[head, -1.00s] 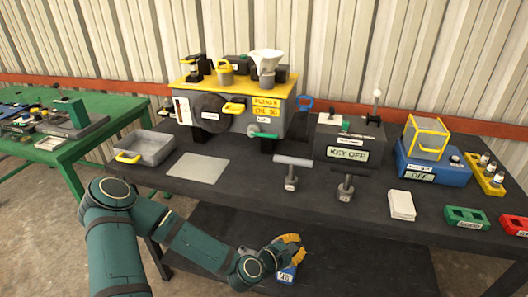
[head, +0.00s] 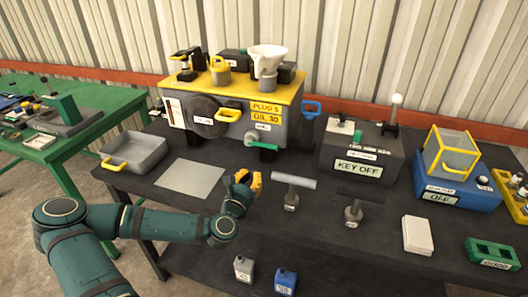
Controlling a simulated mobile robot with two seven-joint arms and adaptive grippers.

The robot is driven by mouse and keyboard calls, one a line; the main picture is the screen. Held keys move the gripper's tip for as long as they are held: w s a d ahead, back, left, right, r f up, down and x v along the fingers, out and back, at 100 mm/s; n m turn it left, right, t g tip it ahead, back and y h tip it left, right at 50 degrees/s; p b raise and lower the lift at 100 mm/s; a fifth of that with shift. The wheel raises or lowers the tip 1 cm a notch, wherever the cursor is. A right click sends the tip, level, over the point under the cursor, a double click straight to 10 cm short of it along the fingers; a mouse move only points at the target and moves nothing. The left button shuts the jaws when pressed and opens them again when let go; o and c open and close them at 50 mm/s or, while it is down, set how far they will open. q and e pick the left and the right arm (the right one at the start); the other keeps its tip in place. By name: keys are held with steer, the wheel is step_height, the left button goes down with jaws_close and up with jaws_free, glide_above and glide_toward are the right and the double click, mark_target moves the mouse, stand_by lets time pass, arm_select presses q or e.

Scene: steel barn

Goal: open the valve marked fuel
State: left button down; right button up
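The grey engine block (head: 222,132) with a yellow top stands on the dark bench. Low on its front right is a valve with a green lever (head: 263,145) on a round grey hub. The lever lies roughly level, pointing right. A small white label (head: 262,127) sits just above it, its text too small to read surely. My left gripper (head: 248,179), with yellow fingers, is in front of and below the valve, apart from it. Its fingers look spread, with nothing between them. My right gripper is not in view.
A grey tray (head: 135,152) and a flat grey sheet (head: 192,178) lie left of my gripper. Two T-handled tools (head: 292,190) (head: 354,207) stand to the right. A KEY OFF box (head: 360,150) is behind them. Two small cans (head: 243,268) (head: 285,280) sit on the lower shelf.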

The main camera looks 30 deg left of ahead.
mark_target(262, 144)
arm_select(q)
steer(key=shift+s, duration=0.1)
steer(key=b+x, duration=0.1)
steer(key=x, duration=0.9)
steer(key=shift+d, duration=0.1)
stand_by(0.4)
